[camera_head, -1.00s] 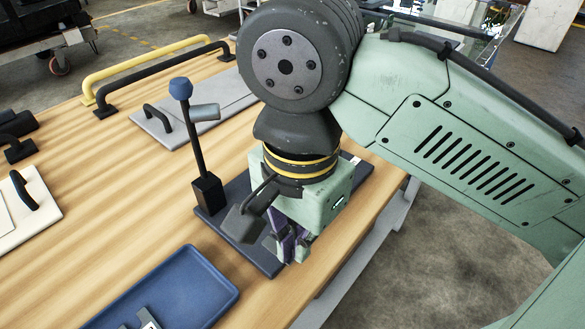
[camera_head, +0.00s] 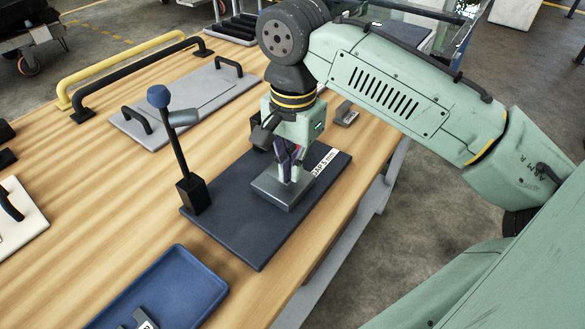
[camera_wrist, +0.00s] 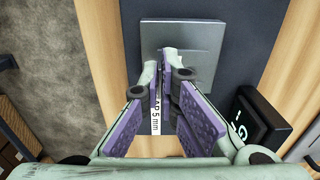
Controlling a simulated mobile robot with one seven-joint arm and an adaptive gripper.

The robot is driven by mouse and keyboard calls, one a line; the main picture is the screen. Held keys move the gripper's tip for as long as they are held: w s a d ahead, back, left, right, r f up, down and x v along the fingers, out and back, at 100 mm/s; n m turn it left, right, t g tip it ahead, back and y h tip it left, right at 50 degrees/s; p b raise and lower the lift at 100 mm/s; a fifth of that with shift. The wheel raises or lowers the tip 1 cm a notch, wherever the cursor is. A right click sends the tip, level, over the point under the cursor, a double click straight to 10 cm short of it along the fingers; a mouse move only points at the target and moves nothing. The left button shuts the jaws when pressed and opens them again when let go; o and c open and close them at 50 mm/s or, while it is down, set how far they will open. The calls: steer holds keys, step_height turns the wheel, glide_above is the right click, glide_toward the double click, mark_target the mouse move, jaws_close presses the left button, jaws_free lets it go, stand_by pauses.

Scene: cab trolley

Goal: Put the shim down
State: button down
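My gripper (camera_head: 290,177) points down over a grey metal block (camera_head: 270,191) on the dark plate (camera_head: 235,232). In the wrist view its purple-padded fingers (camera_wrist: 164,70) converge over the block (camera_wrist: 205,35), with only a narrow space between the tips. I cannot make out a shim between them or tell whether they grip something. A white label on the plate (camera_head: 325,162), ending in "5 mm", shows beside the block; in the wrist view part of it appears between the fingers. A flat grey piece with a white tag (camera_head: 145,318) lies in the blue tray (camera_head: 205,278), partly cut off.
A black post with a blue knob (camera_head: 158,97) stands at the plate's left corner. A small grey part (camera_head: 345,114) lies behind the plate. A grey panel with black handles (camera_head: 190,105) and yellow and black rails (camera_head: 130,68) are farther back. Bare wood lies left of the plate.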

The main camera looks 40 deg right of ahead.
steer(key=shift+f, duration=0.8)
steer(key=shift+f, duration=0.1)
steer(key=shift+f, duration=0.15)
steer(key=c, duration=1.8)
jaws_free()
step_height(320, 180, up, 13)
steer(key=shift+f+b, duration=0.2)
steer(key=shift+b, duration=0.2)
steer(key=shift+s, duration=0.1)
